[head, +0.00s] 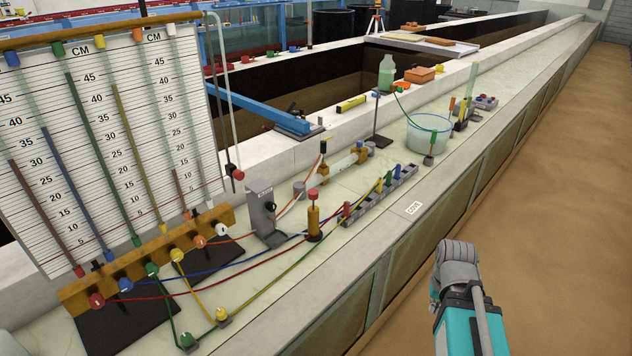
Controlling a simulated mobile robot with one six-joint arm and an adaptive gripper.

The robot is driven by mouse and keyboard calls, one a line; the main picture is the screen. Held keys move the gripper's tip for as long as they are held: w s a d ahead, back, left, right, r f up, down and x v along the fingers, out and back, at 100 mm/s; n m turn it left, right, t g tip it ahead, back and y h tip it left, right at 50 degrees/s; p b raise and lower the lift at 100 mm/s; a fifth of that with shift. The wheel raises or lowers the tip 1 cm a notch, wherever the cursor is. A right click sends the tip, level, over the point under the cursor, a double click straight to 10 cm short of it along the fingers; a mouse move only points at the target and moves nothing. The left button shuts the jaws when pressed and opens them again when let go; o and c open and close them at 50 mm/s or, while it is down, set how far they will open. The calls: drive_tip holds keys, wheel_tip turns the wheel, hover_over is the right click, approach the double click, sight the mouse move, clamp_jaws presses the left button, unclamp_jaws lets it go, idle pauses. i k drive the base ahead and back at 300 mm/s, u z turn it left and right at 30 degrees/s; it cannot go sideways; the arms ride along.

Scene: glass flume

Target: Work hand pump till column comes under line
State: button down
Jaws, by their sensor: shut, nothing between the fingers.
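A white manometer board (60,100) marked in CM stands at the left with tilted coloured columns. The dark red column (45,215), blue column (65,185), green column (103,155) and yellow column (140,155) stand high; a short brown column (181,190) is at the right. A thin reddish line seems to cross the board low down. A brass cylinder with a red knob (313,196), possibly the hand pump, stands upright on the ledge, with hoses around its foot. I see only a grey and teal part of my arm at lower right; no gripper fingers show.
A brass valve rail (150,260) lies below the board. Coloured hoses run along the ledge to a grey connector strip (380,195). A grey slotted block (262,212), a clear basin (428,138) and a green bottle (386,73) stand there. The brown floor (560,200) at right is clear.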

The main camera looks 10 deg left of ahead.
sight(313, 192)
drive_tip(key=u, duration=0.05)
drive_tip(key=i, duration=0.5)
drive_tip(key=u, duration=0.75)
drive_tip(key=i, duration=0.45)
drive_tip(key=u, duration=0.45)
